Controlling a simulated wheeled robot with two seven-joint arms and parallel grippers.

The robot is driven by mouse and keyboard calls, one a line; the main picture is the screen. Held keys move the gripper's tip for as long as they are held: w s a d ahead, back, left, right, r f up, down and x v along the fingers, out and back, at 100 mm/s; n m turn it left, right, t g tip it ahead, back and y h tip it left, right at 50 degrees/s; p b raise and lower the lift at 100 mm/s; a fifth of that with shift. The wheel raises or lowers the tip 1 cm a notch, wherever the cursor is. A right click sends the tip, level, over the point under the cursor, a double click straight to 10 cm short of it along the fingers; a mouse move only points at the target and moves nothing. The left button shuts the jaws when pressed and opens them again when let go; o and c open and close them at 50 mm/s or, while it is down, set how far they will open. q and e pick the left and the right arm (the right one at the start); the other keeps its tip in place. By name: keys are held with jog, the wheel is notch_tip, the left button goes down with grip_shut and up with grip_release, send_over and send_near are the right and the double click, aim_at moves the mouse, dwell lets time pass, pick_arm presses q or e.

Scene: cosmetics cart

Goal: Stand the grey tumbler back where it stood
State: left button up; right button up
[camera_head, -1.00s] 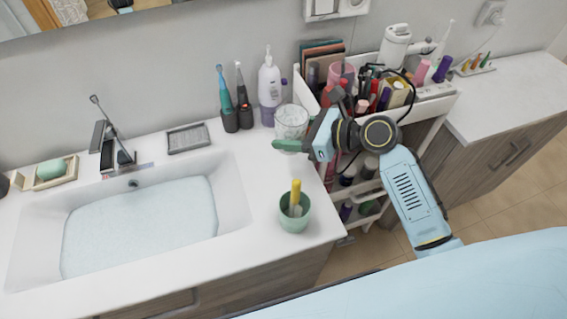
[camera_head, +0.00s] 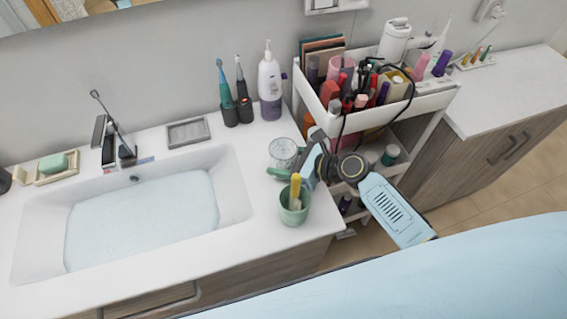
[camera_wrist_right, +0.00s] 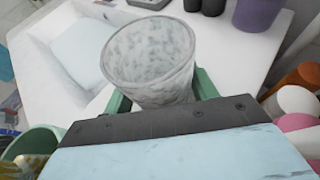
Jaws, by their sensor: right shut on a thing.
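The grey tumbler (camera_head: 282,150) is a speckled, clear-grey cup near the right end of the white counter. In the right wrist view the tumbler (camera_wrist_right: 150,58) is upright or nearly so, its open rim facing the camera. My right gripper (camera_head: 284,173) is shut on it, with green fingers on both sides of its lower part. The right gripper also shows in the wrist view (camera_wrist_right: 160,100). Whether the tumbler's base touches the counter is hidden. My left gripper is not in view.
A green cup (camera_head: 294,208) with a yellow-handled item stands just in front of the tumbler. Electric toothbrushes (camera_head: 228,100) and a white-purple bottle (camera_head: 270,85) stand behind. The basin (camera_head: 235,190) is left; the loaded cart (camera_head: 425,103) is right. Counter between tumbler and bottle is clear.

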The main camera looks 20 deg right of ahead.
jog(key=shift+f, duration=0.25)
jog(key=shift+f, duration=0.15)
jog(key=o, duration=1.2)
jog(key=shift+c, duration=0.2)
jog(key=shift+s+d+r, duration=0.15)
jog(key=shift+d+r, duration=0.05)
jog(key=shift+r, duration=0.15)
jog(key=v, duration=1.1)
jog(key=shift+s+d+p, duration=0.15)
jog(key=shift+s+p, duration=0.05)
jog(key=shift+p, duration=0.15)
